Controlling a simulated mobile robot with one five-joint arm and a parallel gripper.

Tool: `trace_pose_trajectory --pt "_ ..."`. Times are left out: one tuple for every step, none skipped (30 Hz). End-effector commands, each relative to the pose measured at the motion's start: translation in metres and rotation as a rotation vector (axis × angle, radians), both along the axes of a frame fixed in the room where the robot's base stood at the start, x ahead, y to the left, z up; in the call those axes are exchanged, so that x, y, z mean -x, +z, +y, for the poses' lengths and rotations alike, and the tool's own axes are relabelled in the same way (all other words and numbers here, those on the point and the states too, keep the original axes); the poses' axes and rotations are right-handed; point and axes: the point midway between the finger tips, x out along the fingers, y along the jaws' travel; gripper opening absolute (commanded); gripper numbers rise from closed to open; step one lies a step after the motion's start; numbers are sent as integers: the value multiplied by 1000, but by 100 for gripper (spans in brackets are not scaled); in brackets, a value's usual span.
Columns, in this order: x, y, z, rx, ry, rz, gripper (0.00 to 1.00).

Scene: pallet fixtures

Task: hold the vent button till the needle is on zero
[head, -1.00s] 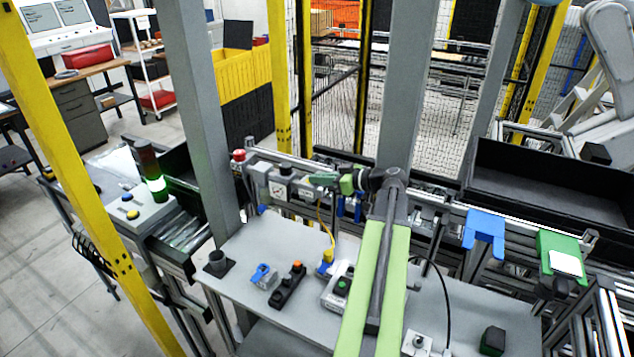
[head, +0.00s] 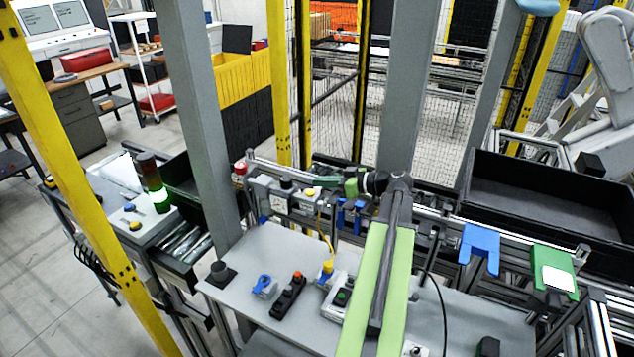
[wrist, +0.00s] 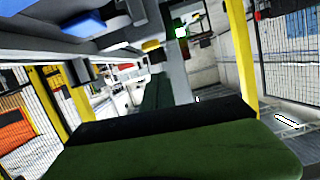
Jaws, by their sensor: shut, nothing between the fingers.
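A small gauge (head: 279,205) with a white dial faces me on a grey box on the rail behind the bench; its needle is too small to read. A black knob (head: 286,183) sits on top beside it. A yellow button (head: 310,194) stands just right of the gauge; I cannot read a label that marks it as the vent button. My gripper (head: 318,183) is shut and empty, pointing left, close above and behind the yellow button, apparently apart from it. In the wrist view a dark green finger (wrist: 165,150) fills the bottom, and a yellow button (wrist: 150,45) shows beyond.
A red button (head: 240,168) is at the rail's left end. A yellow plug and cable (head: 328,267), a black switch box (head: 288,296) and a blue part (head: 263,286) are on the bench (head: 250,250). A grey post (head: 203,110) stands at left, near the rail.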

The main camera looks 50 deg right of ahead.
Motion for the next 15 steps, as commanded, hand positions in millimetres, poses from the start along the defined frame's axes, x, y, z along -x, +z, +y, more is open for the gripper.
trace_pose_trajectory --pt "14 5 -4 -1 -5 0 0" --pt "21 7 -7 0 -6 0 0" --pt "30 10 -10 -1 -8 -1 0" --pt "36 12 -11 -2 -7 -1 0" --pt "42 14 -13 -1 -8 -1 0" --pt "49 16 -15 -2 -7 -1 0" --pt "54 17 -16 -1 -5 -1 0" --pt "59 18 -17 -1 -5 -1 0" --pt "63 19 -18 0 -4 -2 0" --pt "66 20 -18 -1 -3 -2 0" --pt "69 21 -19 -1 -2 -2 0" --pt "72 21 -20 -1 -2 -2 0" --pt "73 22 -20 0 -2 -2 0" --pt "74 22 -20 0 -2 -2 0" --pt "75 22 -20 0 -1 -2 0"
